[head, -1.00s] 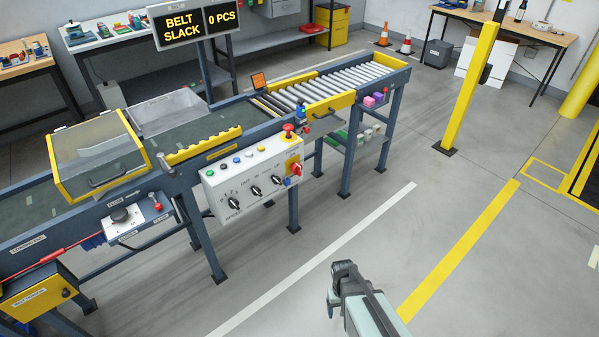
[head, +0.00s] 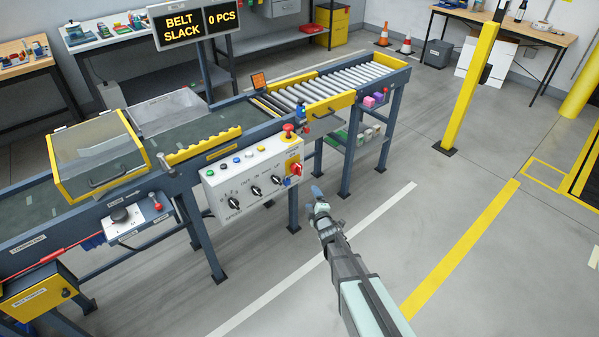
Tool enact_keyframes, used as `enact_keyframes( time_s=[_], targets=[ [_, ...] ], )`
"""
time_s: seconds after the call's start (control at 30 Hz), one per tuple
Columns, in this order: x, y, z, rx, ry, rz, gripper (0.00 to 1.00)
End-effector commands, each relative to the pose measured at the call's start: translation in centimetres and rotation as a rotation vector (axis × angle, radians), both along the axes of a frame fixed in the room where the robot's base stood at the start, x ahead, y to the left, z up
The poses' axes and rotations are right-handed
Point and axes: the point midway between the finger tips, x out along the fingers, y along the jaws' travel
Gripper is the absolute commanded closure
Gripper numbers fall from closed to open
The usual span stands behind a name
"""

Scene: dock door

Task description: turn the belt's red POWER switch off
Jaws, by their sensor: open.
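The red switch (head: 296,170) sits on a yellow plate at the right end of the white control panel (head: 228,200), which hangs on the side of the belt conveyor (head: 60,205). Its lettering is too small to read. A red mushroom button (head: 288,129) stands above the panel's right end. My gripper (head: 317,192) is in front of the panel, to the right of and below the red switch in the picture, apart from it. It is small in view, open, with nothing seen between its fingers.
The panel also carries black knobs (head: 256,191) and several coloured buttons (head: 238,160). A sign (head: 184,27) above reads BELT SLACK, 0 PCS. A roller section (head: 330,85) extends to the right. A yellow post (head: 468,90) stands further right. The floor (head: 400,235) around my arm is clear.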

Motion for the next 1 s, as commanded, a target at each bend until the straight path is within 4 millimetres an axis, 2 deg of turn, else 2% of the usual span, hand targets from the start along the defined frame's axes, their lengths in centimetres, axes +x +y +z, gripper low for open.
enact_keyframes(
  time_s=[0.1,0.2,0.57,0.77,1.0],
  targets=[
    [-0.1,0.8,2.3,-0.081,-0.152,0.05,0.19],
    [-0.1,1.0,3.2,-0.14,-0.227,0.068,0.19],
    [0.7,1.4,3.3,-0.216,-0.261,0.076,0.19],
    [2.7,2.2,3.2,-0.214,-0.26,0.076,0.19],
    [6.5,3.7,3.2,-0.213,-0.259,0.075,0.19]
  ],
)
